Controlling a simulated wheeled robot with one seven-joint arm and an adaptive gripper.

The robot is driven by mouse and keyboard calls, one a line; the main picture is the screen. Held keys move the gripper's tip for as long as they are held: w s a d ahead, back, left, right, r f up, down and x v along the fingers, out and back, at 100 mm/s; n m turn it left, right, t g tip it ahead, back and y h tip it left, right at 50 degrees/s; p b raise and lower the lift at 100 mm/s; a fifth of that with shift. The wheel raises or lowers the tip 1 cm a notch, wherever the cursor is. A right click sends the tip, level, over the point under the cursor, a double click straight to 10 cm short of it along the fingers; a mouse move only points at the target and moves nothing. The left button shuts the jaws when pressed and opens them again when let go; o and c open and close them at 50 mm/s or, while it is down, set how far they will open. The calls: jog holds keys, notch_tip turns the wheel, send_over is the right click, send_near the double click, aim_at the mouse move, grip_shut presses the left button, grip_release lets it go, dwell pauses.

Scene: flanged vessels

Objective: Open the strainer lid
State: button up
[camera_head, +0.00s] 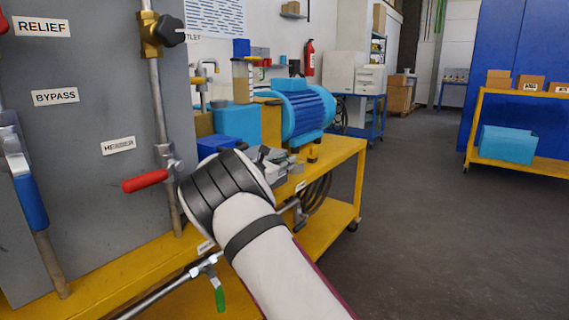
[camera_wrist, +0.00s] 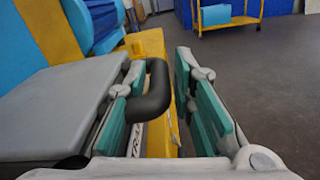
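The strainer lid (camera_wrist: 62,98) is a flat grey plate at the left of the wrist view, and it looks level. A black U-shaped handle (camera_wrist: 158,92) stands out from its right edge. A partly covered label below the handle shows letters that look like "STRA". My gripper (camera_wrist: 166,74) is open, with a teal-padded finger on each side of the handle. The left finger lies between the lid's edge and the handle's outer bar; the right finger is apart from the handle. In the head view my wrist hides most of the strainer, and only part of my gripper (camera_head: 277,160) shows.
A yellow bench (camera_head: 335,152) carries a blue motor (camera_head: 303,112) behind my gripper. A grey panel (camera_head: 85,120) with a red-handled valve (camera_head: 147,181) stands at the left. A green-handled valve (camera_head: 219,298) is below my arm. The floor (camera_head: 430,220) at the right is clear.

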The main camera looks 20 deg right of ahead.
grip_shut()
notch_tip(320, 180, up, 2)
jog(key=p, duration=0.2)
jog(key=n+p, duration=0.1)
jog(key=p, duration=0.1)
jog(key=shift+r+p, duration=0.25)
jog(key=shift+p, duration=0.15)
jog(key=shift+f, duration=0.1)
grip_release()
jog(key=shift+a, duration=0.1)
jog(key=v, duration=1.2)
